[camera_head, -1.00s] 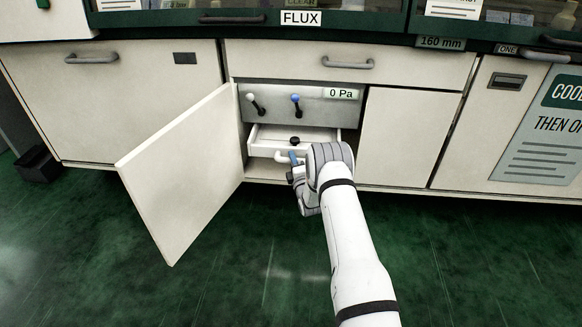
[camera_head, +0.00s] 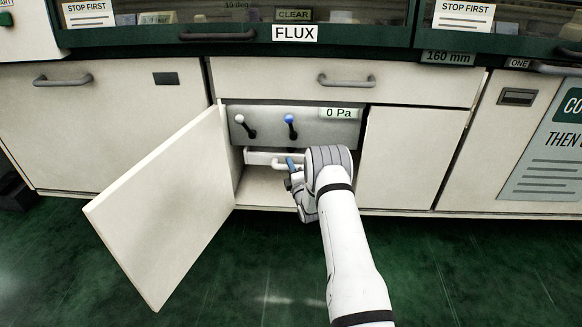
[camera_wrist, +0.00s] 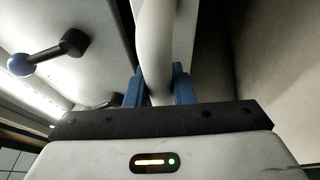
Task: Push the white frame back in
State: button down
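The white frame (camera_head: 258,157) sits low in the open cabinet under the grey panel, with only its front edge and its white handle (camera_head: 280,166) showing. The rest of it is hidden by the panel and my arm. My gripper (camera_head: 293,163) is at the handle, partly covered by my wrist. In the wrist view, the blue fingers of my gripper (camera_wrist: 160,85) stand on both sides of the white handle (camera_wrist: 156,45) and appear closed on it.
The cabinet door (camera_head: 165,205) stands open at the left. Above the frame, the grey panel (camera_head: 320,128) carries a white-tipped lever (camera_head: 244,125), a blue-tipped lever (camera_head: 291,127) and a "0 Pa" display (camera_head: 340,112). The green floor in front is clear.

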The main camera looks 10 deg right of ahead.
jog(key=c, duration=1.6)
grip_release()
jog(key=shift+w, duration=0.15)
jog(key=shift+o, duration=0.3)
jog(key=shift+d, duration=0.1)
jog(key=p+v, duration=0.2)
jog(key=v, duration=0.6)
jog(key=shift+p, duration=0.35)
